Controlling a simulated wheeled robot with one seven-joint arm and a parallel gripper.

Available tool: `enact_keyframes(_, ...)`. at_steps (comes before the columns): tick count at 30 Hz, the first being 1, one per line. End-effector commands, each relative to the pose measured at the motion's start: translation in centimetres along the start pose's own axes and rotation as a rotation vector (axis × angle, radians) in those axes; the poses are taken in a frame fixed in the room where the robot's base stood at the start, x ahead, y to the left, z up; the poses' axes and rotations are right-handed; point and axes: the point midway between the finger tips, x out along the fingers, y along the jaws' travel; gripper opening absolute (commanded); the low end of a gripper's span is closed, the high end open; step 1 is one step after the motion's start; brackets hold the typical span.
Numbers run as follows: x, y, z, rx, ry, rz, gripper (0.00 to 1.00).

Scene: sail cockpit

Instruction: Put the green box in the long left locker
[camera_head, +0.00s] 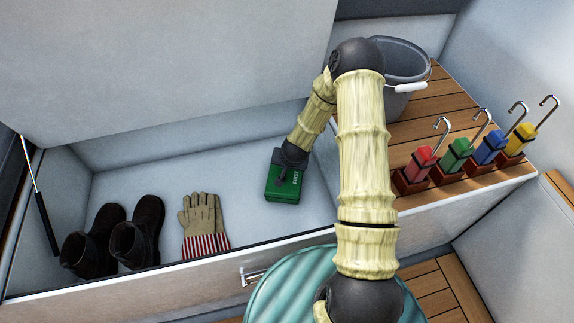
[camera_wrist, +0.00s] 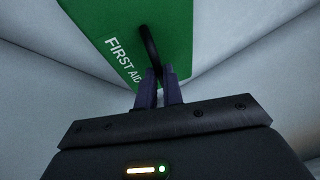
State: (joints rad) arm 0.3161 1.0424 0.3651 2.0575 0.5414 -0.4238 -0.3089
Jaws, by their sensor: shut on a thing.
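The green box (camera_head: 285,185) is a first aid box with white lettering and a dark handle. In the head view it is inside the open long left locker (camera_head: 130,183), towards the locker's right end. My gripper (camera_head: 290,158) is above it. In the wrist view my gripper (camera_wrist: 159,92) is shut on the handle of the green box (camera_wrist: 120,40). The locker walls show on both sides of the box there. I cannot tell whether the box touches the locker floor.
Dark boots (camera_head: 137,235) and a striped-cuff glove (camera_head: 203,222) lie in the locker's left and middle. The raised lid (camera_head: 160,60) stands behind. At right, the wooden seat (camera_head: 440,120) bears a grey bucket (camera_head: 405,65) and several coloured hooked blocks (camera_head: 455,155).

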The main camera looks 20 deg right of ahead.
Motion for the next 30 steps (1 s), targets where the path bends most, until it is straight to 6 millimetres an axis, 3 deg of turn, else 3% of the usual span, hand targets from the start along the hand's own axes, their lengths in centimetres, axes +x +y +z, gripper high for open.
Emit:
enact_keyframes(3,0.2,0.0,0.0,-0.001,0.002,0.000,0.00)
enact_keyframes(4,0.2,0.0,0.1,-0.001,0.000,0.000,0.12)
enact_keyframes(7,0.2,0.0,0.1,-0.001,0.000,0.000,0.30)
enact_keyframes(20,-0.8,0.0,-0.1,0.000,0.000,0.000,0.30)
enact_keyframes(30,-6.9,-0.1,-0.2,-0.001,0.001,0.000,0.30)
